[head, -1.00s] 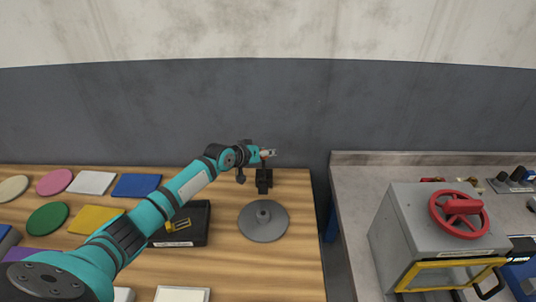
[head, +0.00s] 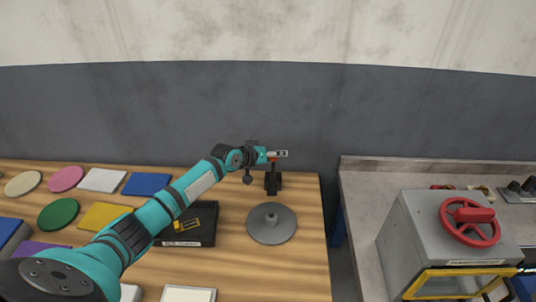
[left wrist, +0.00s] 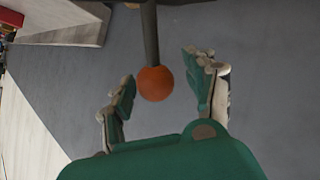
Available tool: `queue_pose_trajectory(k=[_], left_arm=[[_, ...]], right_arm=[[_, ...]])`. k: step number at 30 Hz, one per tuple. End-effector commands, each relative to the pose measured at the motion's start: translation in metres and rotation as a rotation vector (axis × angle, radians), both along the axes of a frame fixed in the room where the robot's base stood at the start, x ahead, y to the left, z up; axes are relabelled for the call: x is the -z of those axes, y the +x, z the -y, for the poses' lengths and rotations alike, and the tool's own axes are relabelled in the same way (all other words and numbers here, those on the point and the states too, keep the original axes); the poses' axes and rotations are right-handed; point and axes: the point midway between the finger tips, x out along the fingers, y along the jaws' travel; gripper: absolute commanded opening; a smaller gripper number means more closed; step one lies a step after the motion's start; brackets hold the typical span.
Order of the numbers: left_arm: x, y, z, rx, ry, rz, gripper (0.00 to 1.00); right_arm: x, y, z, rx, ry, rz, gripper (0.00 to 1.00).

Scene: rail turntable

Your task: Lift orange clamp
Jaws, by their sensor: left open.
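The orange clamp shows as an orange ball (left wrist: 156,83) on the end of a dark rod in the left wrist view. My left gripper (left wrist: 157,70) is open, with one finger on each side of the ball. Gaps show between the ball and both fingers, so I see no grip on it. In the head view my left gripper (head: 279,154) is at the top of a black upright stand (head: 273,182) at the back of the wooden table. A small orange-red spot shows there, mostly hidden by the gripper. My right gripper is not in view.
A grey round disc with a central knob (head: 271,224) lies in front of the stand. A black box (head: 205,238) and several coloured plates lie to the left. A grey box with a red handwheel (head: 469,221) stands on the right-hand bench. The wall is behind the stand.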

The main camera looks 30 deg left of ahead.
Motion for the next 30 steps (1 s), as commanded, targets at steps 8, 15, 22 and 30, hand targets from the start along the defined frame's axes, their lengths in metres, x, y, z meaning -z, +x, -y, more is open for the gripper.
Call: queue_pose_trajectory(k=[8,15,22,30], left_arm=[[-0.017,-0.033,-0.01,0.0,0.004,-0.001,0.56],[-0.043,-0.076,-0.022,-0.001,0.006,0.0,0.56],[-0.057,-0.098,-0.029,-0.005,0.001,0.001,0.56],[-0.06,-0.101,-0.029,-0.005,0.001,0.002,0.56]], right_arm=[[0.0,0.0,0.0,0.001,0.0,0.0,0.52],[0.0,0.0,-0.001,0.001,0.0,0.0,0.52],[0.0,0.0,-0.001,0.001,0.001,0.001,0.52],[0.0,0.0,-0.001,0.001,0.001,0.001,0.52]])
